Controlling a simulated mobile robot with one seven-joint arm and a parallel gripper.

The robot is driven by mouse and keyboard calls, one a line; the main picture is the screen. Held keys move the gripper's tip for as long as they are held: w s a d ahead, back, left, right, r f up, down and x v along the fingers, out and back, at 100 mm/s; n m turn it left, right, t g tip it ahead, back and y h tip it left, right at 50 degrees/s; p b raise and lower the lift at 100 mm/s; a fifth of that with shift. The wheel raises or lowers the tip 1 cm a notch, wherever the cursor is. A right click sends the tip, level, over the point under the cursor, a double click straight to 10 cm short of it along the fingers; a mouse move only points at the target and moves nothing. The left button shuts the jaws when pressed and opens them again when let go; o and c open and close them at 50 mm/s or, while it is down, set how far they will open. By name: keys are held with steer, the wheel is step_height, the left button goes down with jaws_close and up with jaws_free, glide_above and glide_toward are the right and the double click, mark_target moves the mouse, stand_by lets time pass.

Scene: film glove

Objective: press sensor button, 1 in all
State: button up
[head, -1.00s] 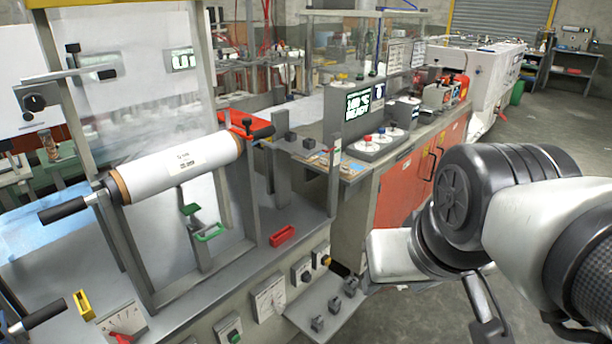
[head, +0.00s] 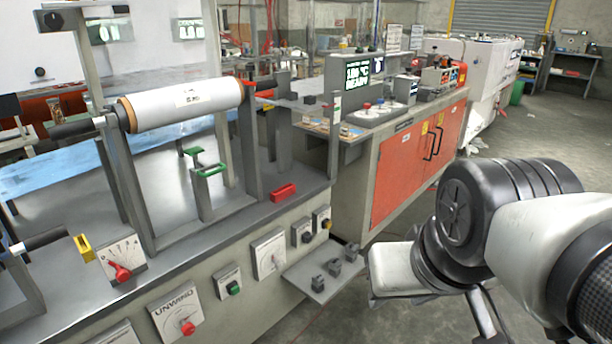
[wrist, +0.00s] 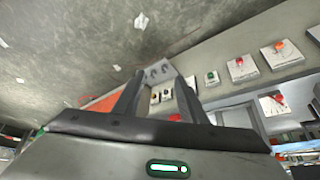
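The front panel carries several controls, and I cannot read which one is marked sensor. A green button (head: 233,288) sits on a small plate; it also shows in the wrist view (wrist: 212,77). To its right are a dial plate (head: 268,255), a black knob (head: 305,237) and a yellow button (head: 327,224). Below left is a red knob marked UNWIND (head: 187,328). My gripper (wrist: 159,76) is open and empty in the wrist view, its two fingers apart, with small dark controls (wrist: 160,96) visible between them. It touches no control that I can see.
A small grey shelf (head: 322,277) with black clips juts from the panel. A white film roll (head: 185,103) spans the machine frame. A console with a READY display (head: 357,76) tops the orange cabinet (head: 400,187). The concrete floor (head: 540,135) is clear at right.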

jaws_close()
stand_by(1.4)
